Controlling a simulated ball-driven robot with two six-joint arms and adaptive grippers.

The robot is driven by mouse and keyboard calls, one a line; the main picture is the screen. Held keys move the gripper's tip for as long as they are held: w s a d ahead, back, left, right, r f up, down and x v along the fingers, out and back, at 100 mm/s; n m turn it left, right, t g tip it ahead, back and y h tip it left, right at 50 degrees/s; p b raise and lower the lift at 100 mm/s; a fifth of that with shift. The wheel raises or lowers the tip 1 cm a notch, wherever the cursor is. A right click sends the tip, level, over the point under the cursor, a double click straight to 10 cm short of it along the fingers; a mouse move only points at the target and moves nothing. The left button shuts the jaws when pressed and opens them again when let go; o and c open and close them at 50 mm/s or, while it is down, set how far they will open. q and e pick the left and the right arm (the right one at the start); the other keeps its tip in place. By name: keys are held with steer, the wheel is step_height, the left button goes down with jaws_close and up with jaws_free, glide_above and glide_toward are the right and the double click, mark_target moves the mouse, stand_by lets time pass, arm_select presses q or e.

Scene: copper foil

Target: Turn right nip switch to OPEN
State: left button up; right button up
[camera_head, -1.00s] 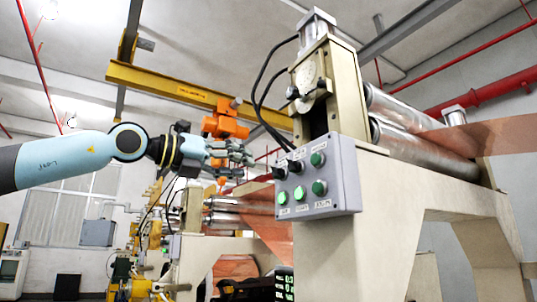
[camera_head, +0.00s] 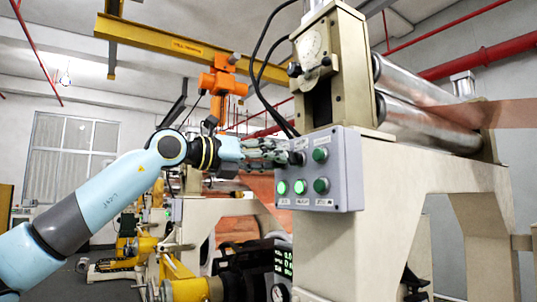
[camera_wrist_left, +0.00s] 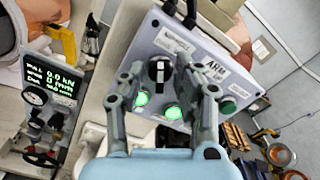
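The grey control panel (camera_head: 345,170) is on the near side of the cream machine. In the head view a black rotary knob (camera_head: 297,158) shows in its upper row, just by my left gripper's tips (camera_head: 282,153). In the left wrist view a black knob (camera_wrist_left: 159,69) with a white pointer mark lies between the spread fingers of my left gripper (camera_wrist_left: 160,65). The fingers are apart; contact with the knob cannot be told. The right finger covers part of the panel, where another switch may be hidden. My right gripper is not in view.
Two lit green buttons (camera_head: 299,187) and dark green ones (camera_head: 320,155) sit close to the knobs. Black cables (camera_head: 262,95) hang above the panel. Metal rollers (camera_head: 425,125) are behind it. A digital display (camera_wrist_left: 52,78) stands at left in the wrist view.

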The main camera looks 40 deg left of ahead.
arm_select(q)
steer(key=shift+c, duration=0.2)
jaws_close()
